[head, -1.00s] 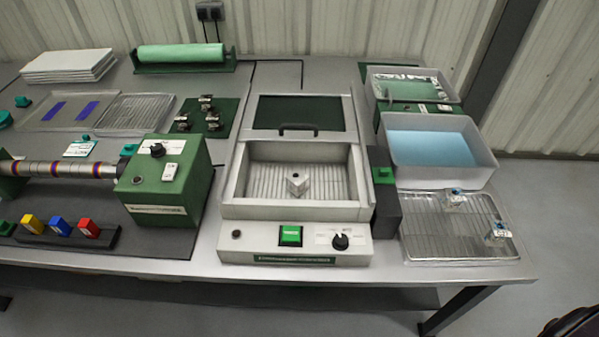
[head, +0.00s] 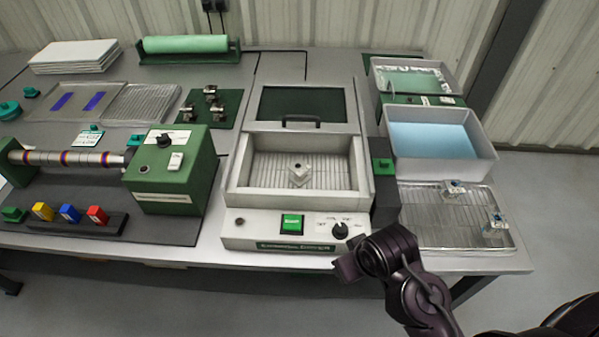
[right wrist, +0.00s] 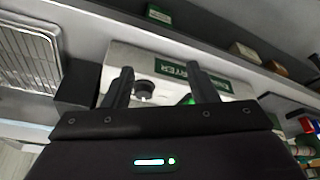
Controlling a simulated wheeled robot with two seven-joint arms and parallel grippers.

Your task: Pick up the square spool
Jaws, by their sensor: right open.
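A small square metal block with a dark hole in its top, which looks like the square spool (head: 299,174), sits on the slatted floor of the open grey machine basin (head: 245,185). Two similar small blocks, a rear one (head: 454,188) and a front one (head: 495,222), stand on the wire rack at the right. My right gripper (head: 347,268) is in front of the machine's lower right corner, apart from all the blocks. In the right wrist view its two fingers (right wrist: 157,85) are spread and empty, with the machine's front panel beyond. My left gripper is not in view.
A dark post with a green top (head: 384,180) stands right of the basin. A tub of blue liquid (head: 485,165) is behind the wire rack (head: 425,215). A green motor box (head: 170,170) stands to the left. The raised basin walls surround the block.

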